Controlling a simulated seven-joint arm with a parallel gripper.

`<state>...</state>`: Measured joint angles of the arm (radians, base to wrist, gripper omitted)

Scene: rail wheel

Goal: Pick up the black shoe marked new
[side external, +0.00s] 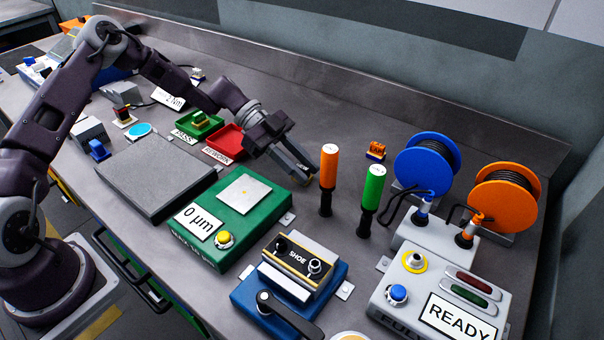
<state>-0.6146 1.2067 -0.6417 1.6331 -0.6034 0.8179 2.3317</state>
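My gripper (302,186) hangs above the bench, just left of the orange-handled tool, with its fingers pointing down to the right. I see nothing held in it, but the gap between its fingers is not clear. A dark block with a plate reading SHOE (297,257) sits on the blue fixture (250,297) at the front, well below my gripper in the picture. A black lever (285,315) lies across the fixture's front. I cannot make out any part marked new; small parts at the far left are too small to read.
An orange-handled tool (329,168) and a green-handled tool (373,187) stand upright close to my gripper. A green gauge box reading 0 µm (240,215), a red REWORK tray (226,139) and a green PASS tray (188,130) lie left. Blue (424,167) and orange (503,200) reels stand right.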

